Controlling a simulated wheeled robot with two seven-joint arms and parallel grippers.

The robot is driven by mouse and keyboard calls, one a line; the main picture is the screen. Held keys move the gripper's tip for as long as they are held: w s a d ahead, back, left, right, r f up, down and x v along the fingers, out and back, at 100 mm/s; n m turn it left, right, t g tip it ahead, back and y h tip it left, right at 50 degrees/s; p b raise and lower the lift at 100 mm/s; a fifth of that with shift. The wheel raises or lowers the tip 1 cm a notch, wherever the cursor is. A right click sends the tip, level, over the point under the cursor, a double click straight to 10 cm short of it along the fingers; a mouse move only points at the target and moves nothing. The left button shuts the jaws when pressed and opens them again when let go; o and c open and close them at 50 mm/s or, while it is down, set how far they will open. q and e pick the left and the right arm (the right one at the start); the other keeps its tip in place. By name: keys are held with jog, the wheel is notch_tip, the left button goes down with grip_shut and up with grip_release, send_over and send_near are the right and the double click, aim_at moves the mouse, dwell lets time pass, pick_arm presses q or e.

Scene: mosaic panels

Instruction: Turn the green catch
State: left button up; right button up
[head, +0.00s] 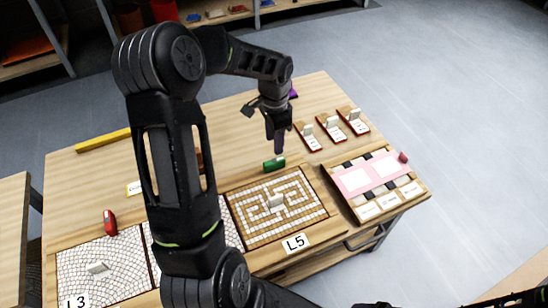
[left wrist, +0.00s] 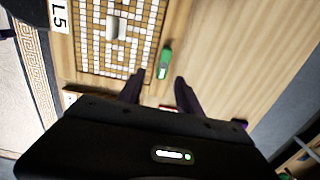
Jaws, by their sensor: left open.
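The green catch (head: 274,163) lies on the wooden table at the far edge of the mosaic panel labelled L5 (head: 240,213). It also shows in the left wrist view (left wrist: 165,62), beside the panel's edge. The panel has a white block-like handle (head: 276,202) in its middle. My left gripper (head: 279,143) points down just above and beyond the green catch, apart from it as far as I can tell. In the left wrist view its two dark fingers (left wrist: 158,92) stand apart with nothing between them. My right gripper is not seen.
A red catch (head: 109,222) stands by the L3 panel (head: 125,262) at left. My left arm hides part of the middle panel. A yellow bar (head: 103,140) lies at the back.

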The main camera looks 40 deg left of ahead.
aim_at(274, 161)
pick_arm(q)
jog(key=f, duration=0.1)
jog(key=f+b, duration=0.1)
jog(key=w+f+b, duration=0.1)
jog(key=shift+a+f, duration=0.15)
jog(key=shift+a, duration=0.25)
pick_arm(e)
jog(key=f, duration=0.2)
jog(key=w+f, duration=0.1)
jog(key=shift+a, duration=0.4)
pick_arm(q)
notch_tip(274, 161, down, 8)
jog(key=shift+s+r+b, duration=0.1)
jog(key=shift+r+b, duration=0.05)
jog(key=shift+b, duration=0.35)
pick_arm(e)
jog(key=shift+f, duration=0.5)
pick_arm(q)
jog(key=shift+c, duration=0.5)
grip_shut()
